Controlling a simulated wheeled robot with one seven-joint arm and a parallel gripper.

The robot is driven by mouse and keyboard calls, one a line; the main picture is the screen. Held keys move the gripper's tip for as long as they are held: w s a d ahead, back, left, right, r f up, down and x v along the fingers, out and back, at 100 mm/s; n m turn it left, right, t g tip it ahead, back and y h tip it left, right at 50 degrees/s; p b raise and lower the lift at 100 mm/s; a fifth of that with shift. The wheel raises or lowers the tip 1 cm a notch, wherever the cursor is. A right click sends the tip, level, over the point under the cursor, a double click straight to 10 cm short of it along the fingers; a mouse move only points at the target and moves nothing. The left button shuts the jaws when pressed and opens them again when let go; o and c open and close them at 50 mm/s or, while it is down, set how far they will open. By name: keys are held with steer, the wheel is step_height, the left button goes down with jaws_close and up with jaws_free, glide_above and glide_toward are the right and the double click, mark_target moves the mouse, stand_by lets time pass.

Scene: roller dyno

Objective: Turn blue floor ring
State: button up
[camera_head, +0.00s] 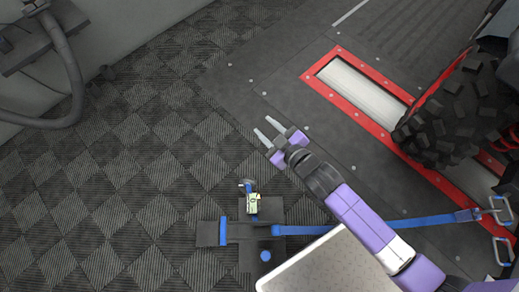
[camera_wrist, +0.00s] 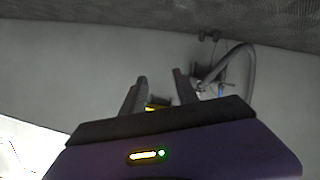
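A small blue round piece (camera_head: 265,256), which may be the blue floor ring, sits on a dark cross-shaped floor plate (camera_head: 208,234). It is too small to tell whether it is a ring or a disc. My gripper (camera_head: 267,128) is open and empty, well above the plate in the picture and apart from it. In the wrist view, my gripper (camera_wrist: 160,80) shows two dark fingers with a gap between them, facing a grey wall. The blue piece is not seen in the wrist view.
A blue strap (camera_head: 350,226) runs from the plate to metal hooks (camera_head: 502,210) at right. A ratchet (camera_head: 253,203) stands at the plate's top arm. A red-framed roller (camera_head: 362,91) and tyre (camera_head: 455,120) are upper right. Tiled floor (camera_head: 110,190) at left is clear.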

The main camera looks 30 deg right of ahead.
steer(key=w+a+f+n+g+h+b, duration=0.1)
steer(key=w+a+f+g+b, duration=0.25)
steer(key=f, duration=0.75)
steer(key=w+a+f+g+h+b, duration=0.15)
steer(key=w+f+b, duration=0.35)
steer(key=f, duration=0.6)
steer(key=s+f+n+g, duration=0.3)
steer(key=s+f+g, duration=0.4)
steer(key=s+f, duration=0.35)
steer(key=b+x, duration=0.4)
steer(key=x, duration=0.4)
steer(key=shift+d+b, duration=0.3)
steer(key=shift+b, duration=0.05)
steer(key=shift+w+d+f, duration=0.1)
steer(key=shift+w+f, duration=0.05)
steer(key=c, duration=0.6)
jaws_close()
